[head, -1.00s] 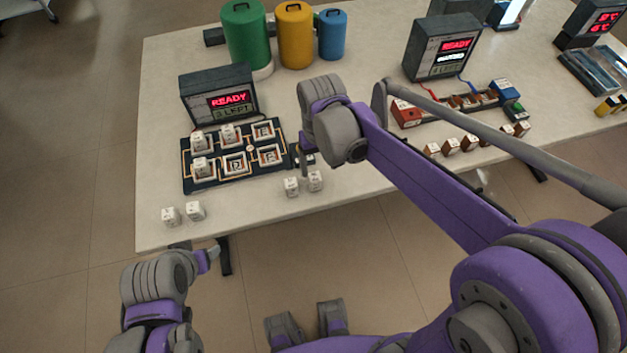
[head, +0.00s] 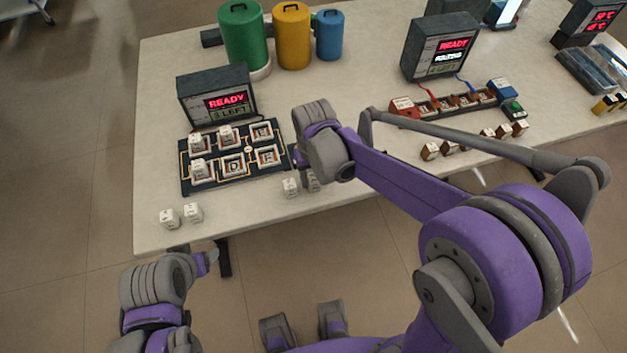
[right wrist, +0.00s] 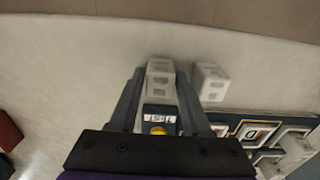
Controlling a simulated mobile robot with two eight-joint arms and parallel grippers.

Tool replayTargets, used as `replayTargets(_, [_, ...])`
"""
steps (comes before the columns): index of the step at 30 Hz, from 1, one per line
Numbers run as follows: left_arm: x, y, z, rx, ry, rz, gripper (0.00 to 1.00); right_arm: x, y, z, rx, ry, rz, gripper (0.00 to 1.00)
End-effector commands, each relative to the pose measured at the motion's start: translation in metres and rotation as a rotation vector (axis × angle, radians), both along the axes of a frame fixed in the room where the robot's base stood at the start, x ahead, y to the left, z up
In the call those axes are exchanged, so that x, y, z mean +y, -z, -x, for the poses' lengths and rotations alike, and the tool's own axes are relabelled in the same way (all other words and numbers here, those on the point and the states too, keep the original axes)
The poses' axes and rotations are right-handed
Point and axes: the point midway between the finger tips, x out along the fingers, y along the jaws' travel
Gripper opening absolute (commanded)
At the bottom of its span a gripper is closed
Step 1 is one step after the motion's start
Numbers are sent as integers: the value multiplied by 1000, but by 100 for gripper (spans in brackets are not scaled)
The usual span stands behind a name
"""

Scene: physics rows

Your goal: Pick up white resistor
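The white resistors are small white blocks with dark marks. One block (right wrist: 160,80) stands between the fingertips of my right gripper (right wrist: 161,74) in the right wrist view, with narrow gaps that suggest the fingers are open around it. In the head view this block (head: 314,184) is partly hidden by my right wrist. A second white block (right wrist: 210,82) stands beside it, outside the fingers; it also shows in the head view (head: 290,187). Two more white blocks (head: 193,212) stand at the table's front left. My left gripper (head: 208,260) is below the table's front edge; its fingers are unclear.
A dark socket board (head: 215,185) holds several white blocks. A display (head: 216,95) reading READY stands behind it. A small labelled unit with a yellow button (right wrist: 159,121) lies between my right fingers' bases. Green (head: 243,38), yellow (head: 292,36) and blue (head: 329,36) canisters stand behind.

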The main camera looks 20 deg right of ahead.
Motion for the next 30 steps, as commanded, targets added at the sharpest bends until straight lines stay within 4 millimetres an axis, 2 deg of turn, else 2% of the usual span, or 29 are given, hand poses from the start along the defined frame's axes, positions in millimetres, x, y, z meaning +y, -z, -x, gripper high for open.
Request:
replayTargets(1, [0,0,0,0,0,0,69,0,0,0,0,0,0,37])
replayTargets(7, [0,0,0,0,0,0,69,0,0,0,0,0,0,1])
replayTargets(16, [0,0,0,0,0,0,69,0,-1,0,0,0,0,0])
replayTargets(19, [0,-1,0,0,0,0,69,0,-7,0,0,0,0,0])
replayTargets(23, [0,-4,-1,-2,0,0,69,0,-28,0,0,0,0,0])
replayTargets(30, [0,-9,-2,-4,0,0,69,0,-76,0,0,0,0,0])
